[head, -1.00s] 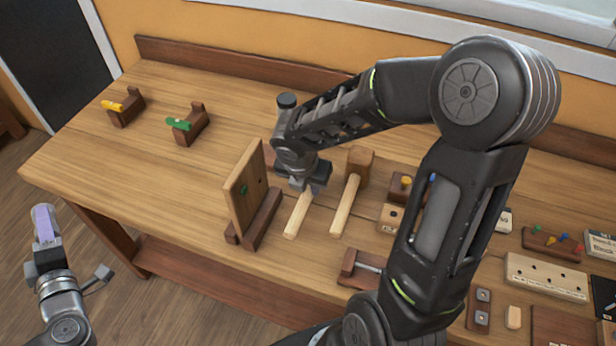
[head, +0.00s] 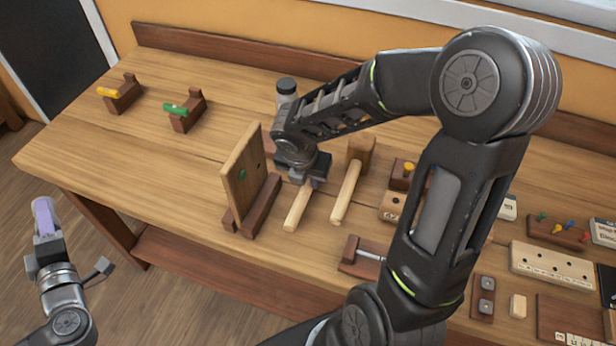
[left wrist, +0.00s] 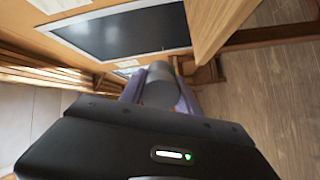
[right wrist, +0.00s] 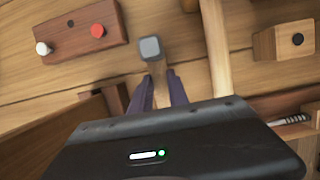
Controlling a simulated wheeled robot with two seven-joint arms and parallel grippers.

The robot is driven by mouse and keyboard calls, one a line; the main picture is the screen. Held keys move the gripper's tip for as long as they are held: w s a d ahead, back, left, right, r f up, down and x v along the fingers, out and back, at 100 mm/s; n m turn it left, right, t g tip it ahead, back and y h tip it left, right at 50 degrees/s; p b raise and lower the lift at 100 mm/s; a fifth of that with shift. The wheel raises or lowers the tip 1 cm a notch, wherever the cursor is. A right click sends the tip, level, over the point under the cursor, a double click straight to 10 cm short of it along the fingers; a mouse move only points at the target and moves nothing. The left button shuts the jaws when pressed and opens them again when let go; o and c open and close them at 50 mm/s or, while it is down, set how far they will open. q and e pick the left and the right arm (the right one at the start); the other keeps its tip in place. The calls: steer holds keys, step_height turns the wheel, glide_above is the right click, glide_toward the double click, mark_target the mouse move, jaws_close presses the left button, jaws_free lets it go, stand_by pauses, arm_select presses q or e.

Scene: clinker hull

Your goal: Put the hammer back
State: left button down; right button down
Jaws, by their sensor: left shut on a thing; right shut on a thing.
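A hammer with a pale wooden handle (head: 297,208) is at my right gripper (head: 308,180) over the bench. In the right wrist view its grey metal head (right wrist: 150,48) shows just beyond the fingers (right wrist: 163,90), which are shut on it. In the head view my wrist hides that head; whether the hammer touches the bench cannot be told. My left gripper (head: 43,215) is off the bench's left end, shut on a dark grey cylinder (left wrist: 160,85) seen between its fingers in the left wrist view.
A wooden mallet (head: 346,195) lies close right of the hammer. An upright board (head: 243,175) on a dark base stands close left. Blocks with a yellow piece (head: 108,92) and a green piece (head: 175,109) sit at back left. Pegged blocks crowd the right; the bench's left front is clear.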

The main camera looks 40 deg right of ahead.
steer(key=shift+f, duration=0.15)
steer(key=c, duration=1.2)
jaws_free()
steer(key=shift+f, duration=0.1)
arm_select(q)
step_height(320, 180, up, 3)
steer(key=p, duration=0.3)
steer(key=shift+r, duration=0.15)
arm_select(e)
step_height(320, 180, up, 4)
steer(key=shift+f, duration=0.25)
arm_select(q)
steer(key=shift+r, duration=0.15)
arm_select(e)
steer(key=shift+r, duration=2.3)
